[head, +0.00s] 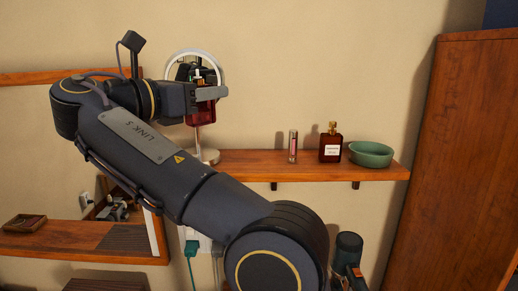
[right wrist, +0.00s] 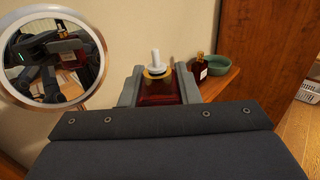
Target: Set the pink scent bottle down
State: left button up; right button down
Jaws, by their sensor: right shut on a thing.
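My right gripper (head: 207,96) is shut on a scent bottle (head: 201,117), which hangs upright in front of the round mirror. In the right wrist view the fingers (right wrist: 157,86) sit on either side of the bottle (right wrist: 158,93). It has a deep red, see-through body, a gold collar and a white top. I see no surface touching its base; in the right wrist view the base is hidden. The wooden shelf (head: 238,166) is below and to the right of it in the head view. My left gripper is not in view.
The round mirror (head: 222,66) stands on the shelf's left end. A slim pink bottle (head: 293,147), a dark red labelled bottle (head: 331,147) and a green bowl (head: 371,154) stand farther right. Bare shelf lies between mirror base and slim bottle. A wooden cabinet (head: 450,150) is at right.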

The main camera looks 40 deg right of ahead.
jog(key=d+f, duration=0.4)
jog(key=w+d+f, duration=0.1)
jog(key=d+f, duration=0.3)
jog(key=w+d+f, duration=0.1)
jog(key=d+f, duration=0.3)
jog(key=d, duration=0.1)
jog(key=shift+w, duration=0.1)
jog(key=shift+f, duration=0.3)
jog(key=c, duration=1.1)
grip_release()
jog(key=shift+f, duration=0.15)
